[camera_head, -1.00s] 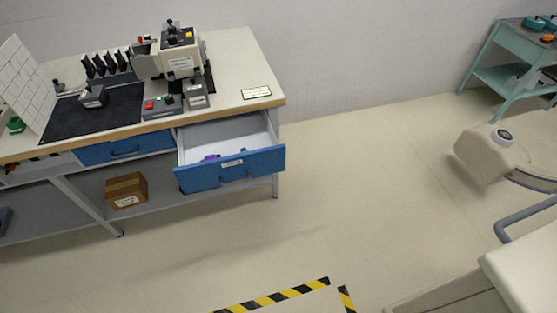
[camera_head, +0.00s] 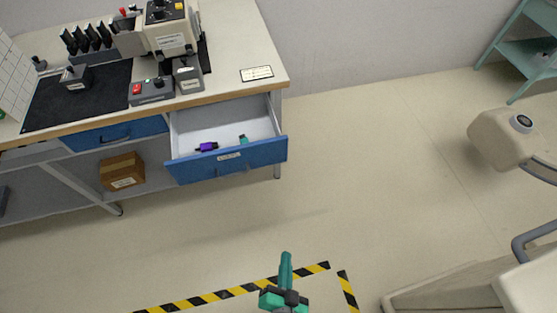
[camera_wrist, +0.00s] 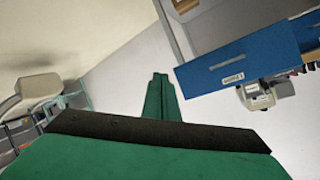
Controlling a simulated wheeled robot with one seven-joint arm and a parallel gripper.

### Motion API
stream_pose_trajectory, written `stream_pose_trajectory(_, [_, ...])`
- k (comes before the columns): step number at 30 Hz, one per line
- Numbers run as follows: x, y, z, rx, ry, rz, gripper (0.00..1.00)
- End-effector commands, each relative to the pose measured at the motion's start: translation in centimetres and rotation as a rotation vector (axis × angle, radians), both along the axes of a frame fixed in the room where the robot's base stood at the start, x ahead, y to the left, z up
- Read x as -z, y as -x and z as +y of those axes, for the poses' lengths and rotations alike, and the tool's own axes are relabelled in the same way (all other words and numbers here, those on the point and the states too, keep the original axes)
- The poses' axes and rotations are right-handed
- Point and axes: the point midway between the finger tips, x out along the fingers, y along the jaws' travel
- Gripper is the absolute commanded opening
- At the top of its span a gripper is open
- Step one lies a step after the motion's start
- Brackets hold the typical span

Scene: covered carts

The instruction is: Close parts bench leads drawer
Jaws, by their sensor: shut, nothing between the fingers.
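The open drawer (camera_head: 228,163) has a blue front with a white label and a handle. It sticks out from under the right end of the bench top, and a purple item (camera_head: 207,147) and a small teal item (camera_head: 243,139) lie inside it. My gripper (camera_head: 286,257) is green, shut and empty, low in the head view in front of the drawer and apart from it. In the wrist view the blue drawer front (camera_wrist: 238,62) shows at the upper right, beyond the shut fingers (camera_wrist: 160,82).
A shut blue drawer (camera_head: 115,133) is to the left, with a cardboard box (camera_head: 122,171) on the shelf below. A machine (camera_head: 170,30) stands on the bench. Striped floor tape (camera_head: 240,289) lies near my gripper. Floor before the drawer is clear.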

Motion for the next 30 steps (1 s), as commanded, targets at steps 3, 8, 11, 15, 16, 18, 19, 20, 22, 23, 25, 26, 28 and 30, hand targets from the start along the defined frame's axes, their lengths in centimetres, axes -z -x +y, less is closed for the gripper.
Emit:
stream_pose_trajectory(3, [2.7,-4.2,0.1,0.042,-0.235,-0.003,0.00])
stream_pose_trajectory(8, [3.6,-10.1,0.7,0.034,-0.551,-0.049,0.00])
stream_pose_trajectory(11, [2.5,-13.6,0.7,0.003,-0.723,-0.101,0.00])
stream_pose_trajectory(15, [0.2,-17.2,0.2,-0.052,-0.898,-0.177,0.00])
stream_pose_trajectory(16, [-0.3,-17.7,0.0,-0.063,-0.925,-0.191,0.00])
stream_pose_trajectory(18, [-1.2,-18.6,-0.3,-0.083,-0.973,-0.218,0.00])
stream_pose_trajectory(19, [-1.5,-18.9,-0.4,-0.089,-0.988,-0.227,0.00])
stream_pose_trajectory(20, [-1.7,-19.1,-0.5,-0.095,-1.000,-0.234,0.00])
stream_pose_trajectory(22, [-2.2,-19.5,-0.6,-0.104,-1.017,-0.244,0.00])
stream_pose_trajectory(23, [-2.3,-19.7,-0.5,-0.107,-1.022,-0.247,0.00])
stream_pose_trajectory(25, [-2.3,-20.2,-0.4,-0.108,-1.026,-0.248,0.00])
stream_pose_trajectory(26, [-2.3,-20.6,-0.3,-0.108,-1.026,-0.248,0.00])
stream_pose_trajectory(28, [-2.3,-21.5,0.0,-0.110,-1.026,-0.248,0.00])
stream_pose_trajectory(30, [-2.4,-22.6,0.3,-0.109,-1.023,-0.249,0.00])
